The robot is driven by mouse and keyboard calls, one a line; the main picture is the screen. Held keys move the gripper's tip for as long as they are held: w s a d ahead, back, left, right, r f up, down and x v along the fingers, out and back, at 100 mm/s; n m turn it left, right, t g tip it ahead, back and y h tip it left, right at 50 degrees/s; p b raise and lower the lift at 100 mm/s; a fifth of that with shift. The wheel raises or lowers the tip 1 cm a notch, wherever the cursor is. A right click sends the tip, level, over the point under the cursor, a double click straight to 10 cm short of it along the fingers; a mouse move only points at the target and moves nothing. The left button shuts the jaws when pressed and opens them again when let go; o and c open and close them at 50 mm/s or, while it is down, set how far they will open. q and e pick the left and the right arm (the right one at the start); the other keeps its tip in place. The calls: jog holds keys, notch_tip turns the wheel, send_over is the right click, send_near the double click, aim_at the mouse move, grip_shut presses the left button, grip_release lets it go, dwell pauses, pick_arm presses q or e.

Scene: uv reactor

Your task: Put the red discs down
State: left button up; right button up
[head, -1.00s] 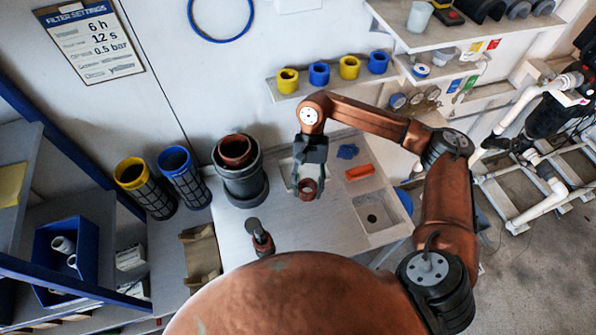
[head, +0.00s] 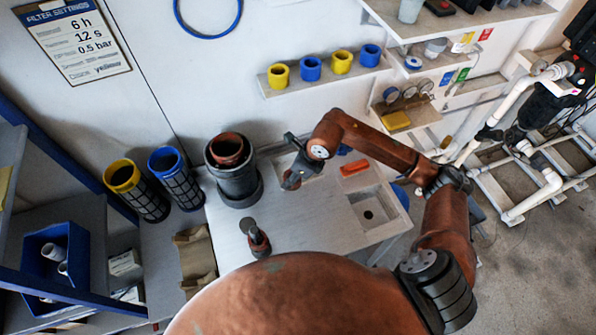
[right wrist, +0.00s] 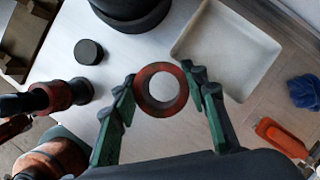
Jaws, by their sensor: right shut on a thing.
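My right gripper (right wrist: 161,78) is shut on a red ring-shaped disc (right wrist: 141,91), with one dark green finger on each side. A pale round area shows through its hole. In the head view the right gripper (head: 292,176) is above the light table, right of a dark vessel (head: 239,186). The disc shows there too (head: 291,184), partly hidden. I cannot tell whether one disc or a stack is held. A reddish-brown ring (head: 227,147) sits in the vessel's top.
A pale shallow tray (right wrist: 225,45) lies beside the gripper, with an orange block (right wrist: 282,138) and a blue crumpled thing (right wrist: 305,91) further right. A small dark cylinder (right wrist: 88,52) stands left of the gripper. Yellow-rimmed (head: 137,190) and blue-rimmed (head: 179,182) mesh filters stand left of the vessel.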

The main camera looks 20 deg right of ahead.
jog(key=m, duration=0.1)
jog(key=w+m+h, duration=0.1)
jog(key=shift+d+m+t, duration=0.2)
jog(key=shift+m+t, duration=0.1)
jog(key=shift+m, duration=0.1)
jog(key=shift+w+d+m+h, duration=0.35)
jog(key=shift+w+m, duration=0.15)
jog(key=shift+m, duration=0.6)
jog(key=w+d+f, duration=0.2)
jog(key=d+f, duration=0.1)
jog(key=w+d+f, duration=0.5)
jog(key=w+d, duration=0.1)
jog(key=shift+w+d+f, duration=0.2)
jog(key=shift+d+f, duration=0.15)
jog(key=shift+f, duration=0.05)
jog(key=shift+w+d+f, duration=0.35)
jog(key=shift+d+f, duration=0.05)
jog(key=shift+f, duration=1.75)
